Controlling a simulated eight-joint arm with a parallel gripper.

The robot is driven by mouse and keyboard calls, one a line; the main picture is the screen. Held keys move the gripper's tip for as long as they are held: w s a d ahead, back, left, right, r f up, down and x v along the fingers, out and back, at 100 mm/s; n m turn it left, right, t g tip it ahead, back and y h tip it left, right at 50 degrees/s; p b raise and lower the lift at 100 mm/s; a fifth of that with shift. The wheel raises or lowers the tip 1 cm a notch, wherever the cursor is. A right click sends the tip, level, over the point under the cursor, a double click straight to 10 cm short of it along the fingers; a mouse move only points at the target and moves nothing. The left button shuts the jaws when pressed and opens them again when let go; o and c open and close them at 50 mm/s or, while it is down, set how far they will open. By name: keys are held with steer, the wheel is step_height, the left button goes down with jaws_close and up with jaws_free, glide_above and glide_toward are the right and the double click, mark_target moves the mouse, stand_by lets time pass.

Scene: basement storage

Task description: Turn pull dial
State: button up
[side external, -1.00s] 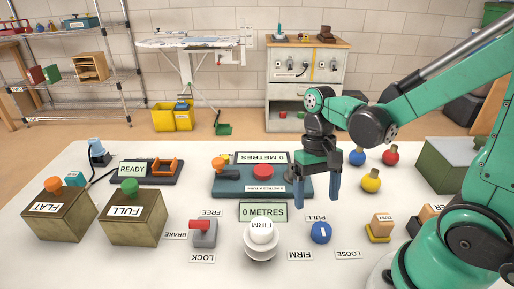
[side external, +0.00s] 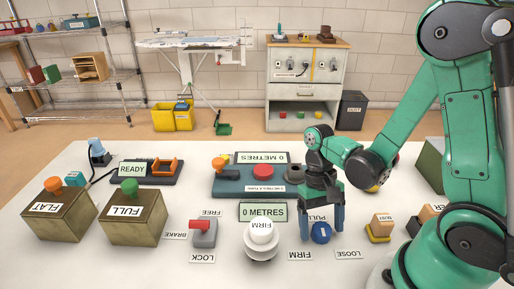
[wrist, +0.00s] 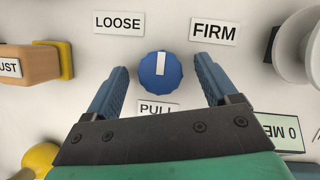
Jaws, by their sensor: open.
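The pull dial is a round blue knob (side external: 321,232) with a white pointer mark, low on the white table. In the wrist view the dial (wrist: 160,72) has its white mark pointing up, between the LOOSE label (wrist: 119,23) and the FIRM label (wrist: 214,31). The PULL label (wrist: 158,108) lies below it, partly hidden by my gripper. My gripper (side external: 322,238) is open, with its blue fingers down around the dial in the side view. In the wrist view the fingers (wrist: 162,80) stand left and right of the dial, with gaps on both sides.
The grey 0 METRES display (side external: 263,212) and a teal console (side external: 240,186) with a red button are behind.

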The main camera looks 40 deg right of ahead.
jaws_close()
steer(key=shift+m+y, duration=0.3)
steer(key=shift+m, duration=0.5)
jaws_free()
steer(key=shift+r, duration=0.1)
steer(key=shift+v, duration=2.8)
steer(key=shift+s, duration=0.1)
